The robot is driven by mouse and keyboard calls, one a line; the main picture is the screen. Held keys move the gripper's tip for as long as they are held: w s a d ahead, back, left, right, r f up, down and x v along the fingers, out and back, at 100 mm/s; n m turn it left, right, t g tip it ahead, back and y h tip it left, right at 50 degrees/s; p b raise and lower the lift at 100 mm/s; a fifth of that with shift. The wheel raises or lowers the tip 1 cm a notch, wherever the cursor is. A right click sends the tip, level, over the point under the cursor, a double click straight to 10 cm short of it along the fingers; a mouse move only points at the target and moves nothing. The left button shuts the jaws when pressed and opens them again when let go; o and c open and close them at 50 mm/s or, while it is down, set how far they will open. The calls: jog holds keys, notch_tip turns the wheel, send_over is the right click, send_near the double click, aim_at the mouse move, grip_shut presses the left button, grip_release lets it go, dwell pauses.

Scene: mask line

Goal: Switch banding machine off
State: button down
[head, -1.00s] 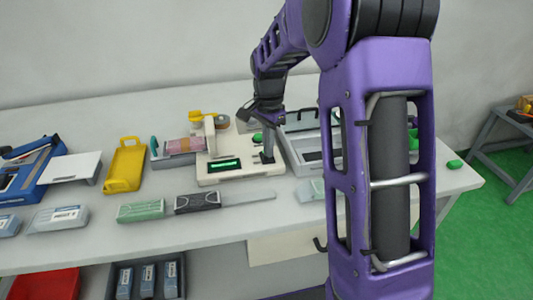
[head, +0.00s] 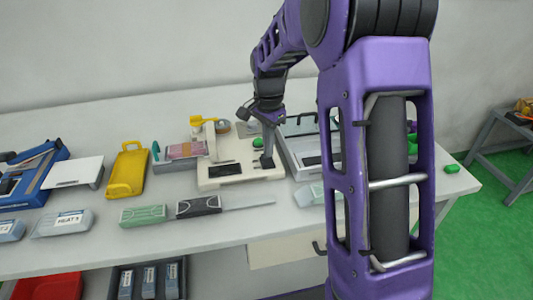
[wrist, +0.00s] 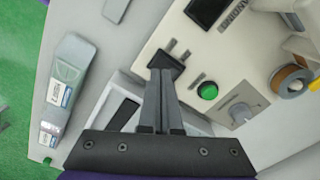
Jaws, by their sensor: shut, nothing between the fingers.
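The banding machine (head: 240,181) is a cream unit on the bench, in the middle of the head view. Its display (head: 224,170) is dark. In the wrist view its cream panel (wrist: 188,62) carries a dark screen (wrist: 205,10), a green button (wrist: 207,91) and a grey plate with a knob (wrist: 238,111). My gripper (head: 267,160) points down at the right part of the machine. In the wrist view my gripper (wrist: 165,68) is shut and empty, its tips at a small black part beside a slot in the panel. Whether they touch is unclear.
A yellow holder (head: 126,172) and a blue device (head: 35,172) are at left. Green pieces (head: 452,168) lie near the bench's right end.

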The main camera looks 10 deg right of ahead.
aim_at(268, 162)
jog(key=shift+r+p, duration=1.45)
jog(key=shift+r, duration=0.7)
